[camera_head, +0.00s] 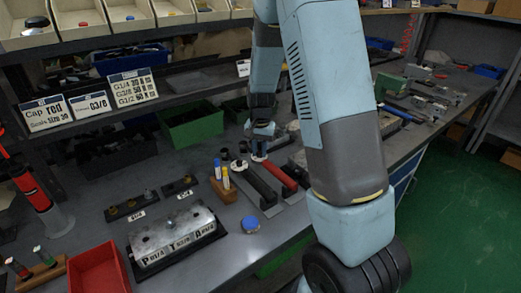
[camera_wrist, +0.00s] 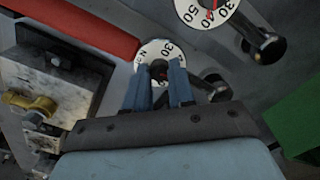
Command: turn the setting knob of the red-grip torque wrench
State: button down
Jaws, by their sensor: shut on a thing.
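The red-grip torque wrench (camera_head: 279,176) lies on the bench in the head view. Its red grip (camera_wrist: 75,28) crosses the upper left of the wrist view. A white dial (camera_wrist: 147,51) with dark numbers, "30" among them, sits at the grip's end. My gripper (camera_wrist: 161,80) has its two blue fingers at this dial, shut on the dark setting knob (camera_wrist: 158,69) at its middle. The fingers hide part of the dial. In the head view my gripper (camera_head: 259,142) points down at the wrench's far end, where the knob is too small to make out.
A black-grip wrench (camera_head: 253,186) lies just left of the red one. A second dial (camera_wrist: 207,12) is close by in the wrist view. A valve block (camera_head: 172,240), a red tray (camera_head: 98,271) and a green bin (camera_head: 192,124) stand around. Bare bench shows in front.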

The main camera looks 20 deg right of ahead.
aim_at(260, 153)
jog(key=shift+m, duration=1.2)
jog(key=c, duration=0.9)
grip_release()
jog(key=shift+c, duration=0.2)
jog(key=shift+r, duration=0.1)
notch_tip(260, 153, up, 8)
jog(key=shift+f, duration=0.25)
jog(key=shift+r, duration=0.1)
